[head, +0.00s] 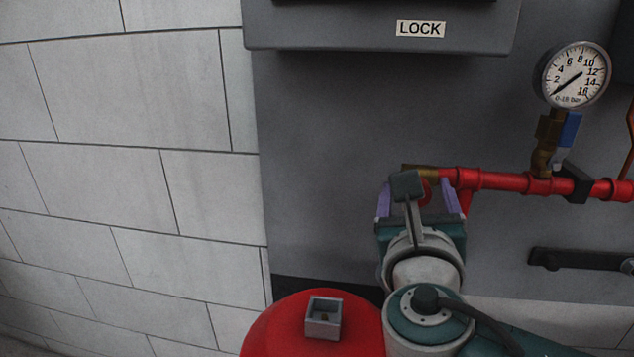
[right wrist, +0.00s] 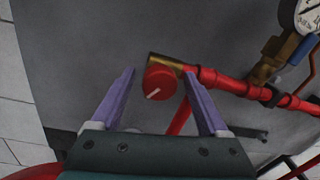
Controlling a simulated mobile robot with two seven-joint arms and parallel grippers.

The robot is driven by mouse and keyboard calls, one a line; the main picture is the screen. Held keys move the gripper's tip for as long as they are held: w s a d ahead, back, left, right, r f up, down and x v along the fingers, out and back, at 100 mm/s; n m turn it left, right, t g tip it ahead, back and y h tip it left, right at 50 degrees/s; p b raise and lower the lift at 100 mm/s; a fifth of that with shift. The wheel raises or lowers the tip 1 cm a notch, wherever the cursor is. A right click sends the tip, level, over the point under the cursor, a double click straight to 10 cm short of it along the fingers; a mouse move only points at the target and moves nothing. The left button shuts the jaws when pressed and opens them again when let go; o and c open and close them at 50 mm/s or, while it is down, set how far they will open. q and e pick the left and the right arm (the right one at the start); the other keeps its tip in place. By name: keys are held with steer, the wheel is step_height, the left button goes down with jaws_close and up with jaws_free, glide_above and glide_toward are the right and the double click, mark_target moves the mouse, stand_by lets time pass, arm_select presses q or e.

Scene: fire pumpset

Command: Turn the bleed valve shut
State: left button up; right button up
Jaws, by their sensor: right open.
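The bleed valve is a round red knob (right wrist: 160,82) with a white pointer line, at a brass fitting (right wrist: 165,63) on the end of the red pipe. In the right wrist view it sits between my right gripper's tips (right wrist: 159,74). The purple fingers are open, one on each side, with gaps to the knob. In the head view my right gripper (head: 423,198) hides most of the knob; a little red shows between the fingers, and the brass fitting (head: 420,169) shows above. The pointer slants down-left in the wrist view. My left gripper is not in view.
The red pipe (head: 505,181) runs right to a pressure gauge (head: 575,75) with a blue-handled valve (head: 571,129). A grey box labelled LOCK (head: 421,29) overhangs above. A red rounded body (head: 290,325) is low in front. A dark bar (head: 575,260) is at right.

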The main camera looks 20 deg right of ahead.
steer(key=shift+w+d, duration=0.1)
steer(key=shift+w, duration=0.05)
steer(key=shift+c, duration=0.3)
jaws_close()
stand_by(0.3)
